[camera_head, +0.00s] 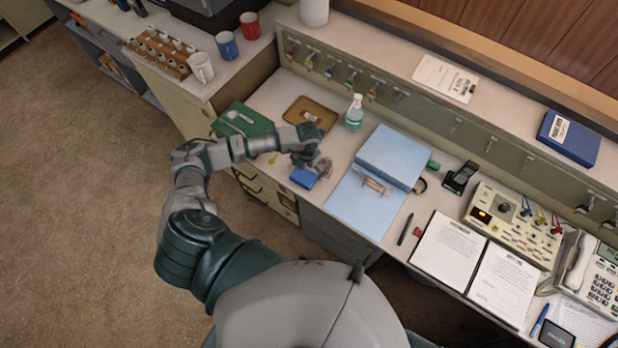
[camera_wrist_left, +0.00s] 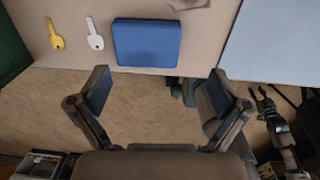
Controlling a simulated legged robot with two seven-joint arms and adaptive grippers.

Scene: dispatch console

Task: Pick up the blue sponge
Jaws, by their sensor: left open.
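The blue sponge (camera_head: 303,178) lies flat near the front edge of the desk. It shows whole in the left wrist view (camera_wrist_left: 147,42), at the top centre. My left gripper (camera_head: 308,160) is above the desk, just behind the sponge in the head view and close to it. In the left wrist view my left gripper (camera_wrist_left: 158,85) is open, its two fingers wide apart with nothing between them. The sponge is apart from both fingers. What looks like my right gripper (camera_wrist_left: 264,98) is small and dark at the right of that view; its jaws are unclear.
A green folder (camera_head: 242,121), a brown tray (camera_head: 310,113), a spray bottle (camera_head: 354,113) and a blue box (camera_head: 393,155) on a light-blue sheet (camera_head: 352,212) surround the spot.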

